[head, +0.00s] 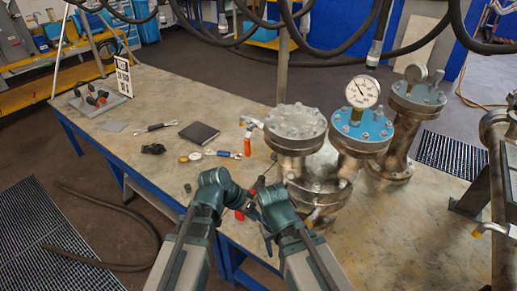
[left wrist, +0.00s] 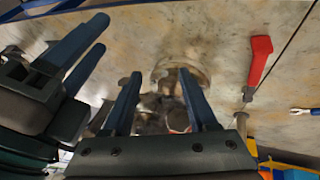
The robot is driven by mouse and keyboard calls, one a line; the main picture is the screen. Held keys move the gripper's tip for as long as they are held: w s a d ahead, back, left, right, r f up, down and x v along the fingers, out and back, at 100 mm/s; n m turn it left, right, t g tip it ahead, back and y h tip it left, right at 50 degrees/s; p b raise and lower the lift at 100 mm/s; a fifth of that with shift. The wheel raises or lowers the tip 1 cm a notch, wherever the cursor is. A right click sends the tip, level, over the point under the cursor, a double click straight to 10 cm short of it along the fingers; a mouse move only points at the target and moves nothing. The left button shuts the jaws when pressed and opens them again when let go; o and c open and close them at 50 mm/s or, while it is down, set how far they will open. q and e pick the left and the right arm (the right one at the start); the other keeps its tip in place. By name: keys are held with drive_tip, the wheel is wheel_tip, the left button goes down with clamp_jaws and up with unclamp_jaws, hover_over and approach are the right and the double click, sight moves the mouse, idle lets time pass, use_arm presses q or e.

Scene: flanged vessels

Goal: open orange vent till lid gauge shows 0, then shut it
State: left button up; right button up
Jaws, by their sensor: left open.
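An orange vent handle (head: 248,143) hangs from a small grey valve (head: 251,122) on the left side of the grey-lidded vessel (head: 296,124). A round white gauge (head: 362,92) stands on the blue lid (head: 362,130); its needle points up and left, and the reading is too small to tell. My left gripper (head: 255,196) is in front of the vessels, apart from the vent; its fingers are spread and empty in the left wrist view (left wrist: 160,75). My right gripper (head: 258,213) is close beside it; its two fingers appear apart in the left wrist view (left wrist: 99,33).
Another gauged vessel (head: 416,100) stands behind right. A notebook (head: 199,133), wrench (head: 222,153) and small parts lie left on the table. A red handle (left wrist: 260,60) shows in the left wrist view; I cannot tell whether it is the vent. Hoses hang overhead.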

use_arm(q)
drive_tip(key=w+a+r+m+t+h+b, duration=0.25)
drive_tip(key=w+t+h+b, duration=0.2)
drive_tip(key=w, duration=0.65)
drive_tip(key=t+h+b, duration=0.3)
drive_tip(key=t+b, duration=0.1)
drive_tip(key=t, duration=0.3)
approach(248, 142)
drive_tip(key=x, duration=1.3)
drive_tip(key=shift+w+a+f+n, duration=0.2)
drive_tip(key=shift+w+f+n, duration=0.15)
drive_tip(key=shift+w+f, duration=0.25)
use_arm(e)
wheel_tip(248, 142, down, 10)
drive_tip(key=shift+f, duration=0.15)
drive_tip(key=shift+a, duration=0.1)
use_arm(q)
clamp_jaws()
